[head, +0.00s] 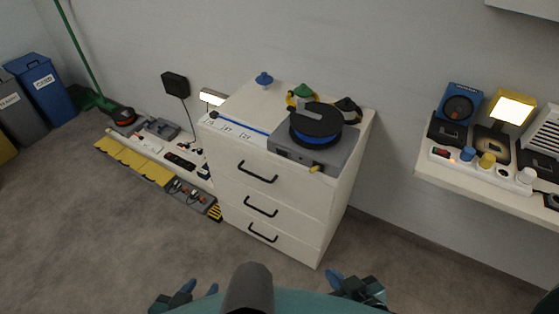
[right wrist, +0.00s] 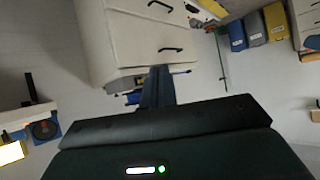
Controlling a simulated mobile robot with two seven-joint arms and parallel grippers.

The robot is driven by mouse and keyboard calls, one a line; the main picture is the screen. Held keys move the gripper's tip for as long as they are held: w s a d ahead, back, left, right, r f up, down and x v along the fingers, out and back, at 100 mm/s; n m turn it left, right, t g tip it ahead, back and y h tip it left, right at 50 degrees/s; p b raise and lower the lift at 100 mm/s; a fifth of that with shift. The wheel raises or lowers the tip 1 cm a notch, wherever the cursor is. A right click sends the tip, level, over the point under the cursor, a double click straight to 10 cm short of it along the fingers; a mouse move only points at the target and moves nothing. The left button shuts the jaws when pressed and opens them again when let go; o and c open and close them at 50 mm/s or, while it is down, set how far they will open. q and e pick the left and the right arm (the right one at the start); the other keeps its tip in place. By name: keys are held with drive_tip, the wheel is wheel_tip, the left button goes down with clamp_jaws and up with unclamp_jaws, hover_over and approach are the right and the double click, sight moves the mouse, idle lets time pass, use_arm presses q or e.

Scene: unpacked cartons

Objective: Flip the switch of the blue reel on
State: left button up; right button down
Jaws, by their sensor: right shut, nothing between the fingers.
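A reel with a black disc and blue winding (head: 316,124) sits on a grey box (head: 292,151) on the white drawer cabinet. A small yellow knob or lever (head: 315,169) sticks out at the box's front; its on or off position is too small to tell. My left gripper (head: 200,288) is low in the head view, in front of the cabinet, with its fingertips apart and nothing between them. My right gripper (head: 337,277) is also low, right of my column, shut and empty. Its closed fingers show in the right wrist view (right wrist: 157,80). Both are well apart from the reel.
The cabinet (head: 228,178) also bears a blue knob-like item (head: 263,79) and a green-yellow item (head: 303,92). A shelf (head: 480,183) at right holds a blue round-faced device (head: 459,105), a lit lamp (head: 511,107) and a socket strip. Floor before the cabinet is clear.

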use_arm(q)
drive_tip(key=shift+o, duration=0.7)
wheel_tip(320, 180, down, 4)
drive_tip(key=t+b, duration=0.1)
drive_tip(key=b, duration=0.8)
drive_tip(key=shift+r, duration=0.15)
use_arm(e)
drive_tip(key=w+a+f+n+t, duration=0.1)
drive_tip(key=w+a+f+n, duration=0.1)
drive_tip(key=w+f+n, duration=0.3)
drive_tip(key=w+a+f+n+t, duration=0.1)
drive_tip(key=w+n+t, duration=0.1)
drive_tip(key=w, duration=0.5)
use_arm(q)
drive_tip(key=t+h+b, duration=0.1)
drive_tip(key=t+b, duration=0.1)
drive_tip(key=b, duration=0.5)
drive_tip(key=shift+s+n, duration=0.15)
drive_tip(key=shift+n, duration=0.25)
use_arm(e)
drive_tip(key=w+a+r+n+t+y, duration=0.1)
drive_tip(key=w+a+n, duration=0.1)
drive_tip(key=w+n, duration=0.3)
drive_tip(key=w+a+r+n+t+y, duration=0.1)
drive_tip(key=w+a+r+n+t, duration=0.1)
drive_tip(key=w+n, duration=0.4)
drive_tip(key=shift+w+a+r, duration=0.2)
drive_tip(key=shift+w, duration=0.6)
